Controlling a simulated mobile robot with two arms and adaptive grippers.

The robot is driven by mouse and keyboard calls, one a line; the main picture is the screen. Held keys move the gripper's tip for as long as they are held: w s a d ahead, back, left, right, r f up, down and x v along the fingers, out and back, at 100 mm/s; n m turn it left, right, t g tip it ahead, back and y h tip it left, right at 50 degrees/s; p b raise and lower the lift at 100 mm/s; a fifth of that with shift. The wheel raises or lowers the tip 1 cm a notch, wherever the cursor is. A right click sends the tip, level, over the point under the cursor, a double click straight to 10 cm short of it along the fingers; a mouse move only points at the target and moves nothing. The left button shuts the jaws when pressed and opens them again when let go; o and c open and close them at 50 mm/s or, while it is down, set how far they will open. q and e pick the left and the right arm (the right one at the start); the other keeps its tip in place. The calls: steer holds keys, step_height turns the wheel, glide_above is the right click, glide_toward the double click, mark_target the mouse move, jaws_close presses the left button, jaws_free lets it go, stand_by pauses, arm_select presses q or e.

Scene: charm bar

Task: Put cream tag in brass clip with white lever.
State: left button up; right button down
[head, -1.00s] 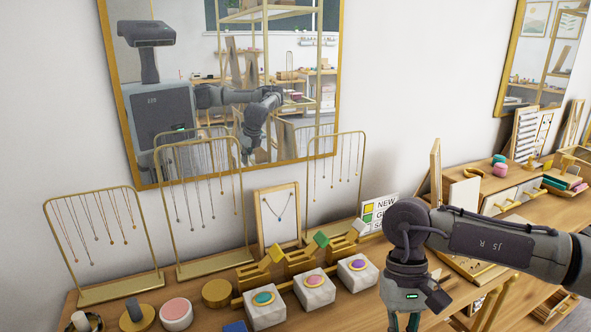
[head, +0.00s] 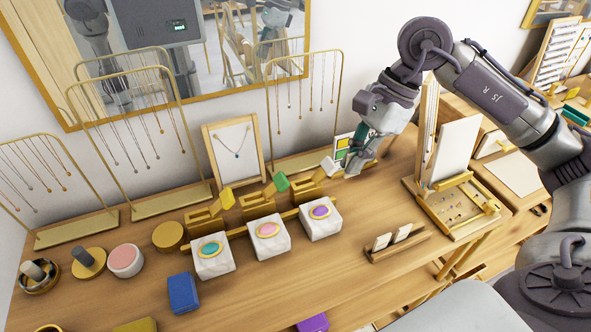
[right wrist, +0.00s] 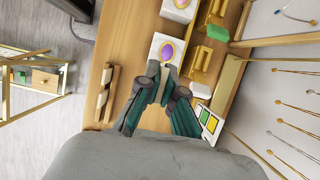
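The brass clip with white lever (head: 306,187) stands at the right end of a row of clips at the table's back. Its white lever (head: 329,166) is tilted up and also shows in the right wrist view (right wrist: 201,90). My right gripper (head: 352,162) is just right of the lever. Two pale tags (head: 381,241) (head: 402,232) stand in a wooden holder (head: 398,249); I cannot tell which is cream. My left gripper is not in view.
Two other brass clips have a yellow lever (head: 226,197) and a green lever (head: 281,181). White blocks with coloured ovals (head: 320,222) stand in front of the clips. A small colour sign (head: 343,146) is close behind my right gripper.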

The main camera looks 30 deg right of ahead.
steer(key=w+a+f+p, duration=0.1)
steer(key=w+f, duration=0.1)
steer(key=w, duration=0.1)
steer(key=w+a+f+p, duration=0.2)
steer(key=w, duration=0.1)
steer(key=w+a+f+p, duration=0.1)
steer(key=w+f, duration=0.1)
steer(key=w, duration=0.1)
steer(key=shift+w+a+f, duration=0.15)
steer(key=shift+w, duration=0.25)
step_height(320, 180, down, 4)
steer(key=shift+r+p, duration=0.15)
steer(key=shift+p, duration=1)
steer(key=shift+f, duration=0.2)
steer(key=shift+f, duration=0.1)
